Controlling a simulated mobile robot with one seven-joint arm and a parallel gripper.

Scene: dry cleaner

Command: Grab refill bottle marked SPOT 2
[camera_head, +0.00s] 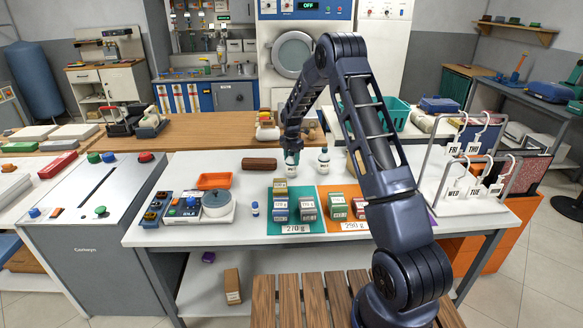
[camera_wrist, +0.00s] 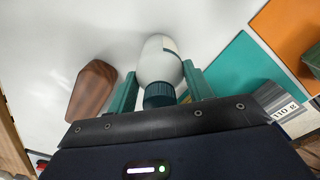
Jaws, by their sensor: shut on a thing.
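My gripper (camera_head: 291,153) is shut on a white refill bottle (camera_head: 291,168) at the back of the white table. In the wrist view this bottle (camera_wrist: 159,62) stands out between the two green fingers (camera_wrist: 160,92), with its dark teal cap toward the palm. A second white bottle with a dark cap (camera_head: 323,161) stands just to its right in the head view, apart from my gripper. The markings on both bottles are too small or turned away to read, so I cannot tell which one is SPOT 2. My arm hides part of the table to the right.
A brown wooden block (camera_head: 259,164) lies left of the held bottle. In front are a teal mat (camera_head: 284,228) and an orange mat (camera_head: 327,222) bearing small boxes. An orange tray (camera_head: 214,181) and a scale (camera_head: 217,205) are at left. A hanger rack stands at right.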

